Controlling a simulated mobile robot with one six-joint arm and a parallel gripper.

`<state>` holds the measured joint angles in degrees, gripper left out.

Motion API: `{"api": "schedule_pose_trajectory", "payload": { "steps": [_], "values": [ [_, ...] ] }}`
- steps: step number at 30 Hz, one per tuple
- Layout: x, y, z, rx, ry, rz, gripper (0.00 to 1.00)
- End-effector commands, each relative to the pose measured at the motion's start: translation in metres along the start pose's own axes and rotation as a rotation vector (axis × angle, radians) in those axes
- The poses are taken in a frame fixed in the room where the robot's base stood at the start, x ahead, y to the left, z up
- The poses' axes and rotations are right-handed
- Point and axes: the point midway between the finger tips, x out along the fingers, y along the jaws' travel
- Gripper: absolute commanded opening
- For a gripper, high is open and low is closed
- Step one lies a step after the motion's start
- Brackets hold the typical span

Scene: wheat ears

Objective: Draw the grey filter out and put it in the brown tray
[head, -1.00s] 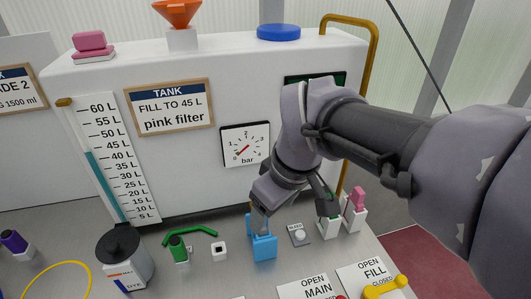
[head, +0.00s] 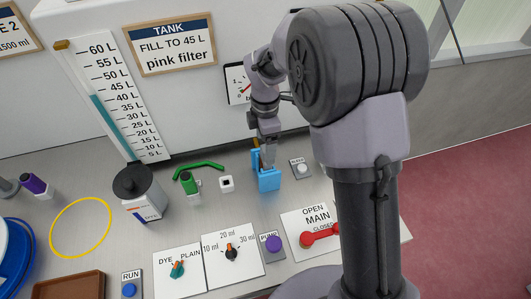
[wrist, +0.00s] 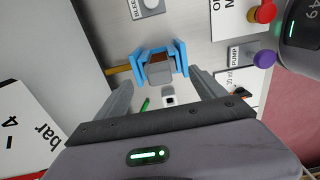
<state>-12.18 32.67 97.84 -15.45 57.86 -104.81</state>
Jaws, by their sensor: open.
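The blue holder (head: 270,182) stands on the grey panel below the gauge. In the wrist view the holder (wrist: 181,58) has two blue sides around a grey block, which looks like the grey filter (wrist: 159,73). Something brown shows behind the block. My gripper (head: 266,152) is right at the holder in the head view and hides most of the filter there. In the wrist view my gripper (wrist: 163,82) is open, with a finger on either side of the filter's line. I cannot tell whether they touch it. The brown tray (head: 70,286) is at the lower left, cut by the frame edge.
A green-capped item (head: 190,183) with a green handle, a white block (head: 227,183) and the BLEED button (head: 301,169) stand close to the holder. Dye knobs and a red MAIN lever (head: 320,236) line the front.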

Motion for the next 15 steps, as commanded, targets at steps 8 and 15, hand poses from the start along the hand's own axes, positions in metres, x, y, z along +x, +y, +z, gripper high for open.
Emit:
{"api": "schedule_pose_trajectory", "payload": {
  "steps": [8,15],
  "values": [
    [0.041,0.000,0.000,0.001,0.000,0.000,0.80],
    [0.042,0.000,0.000,0.001,0.000,0.001,0.80]
  ]
}}
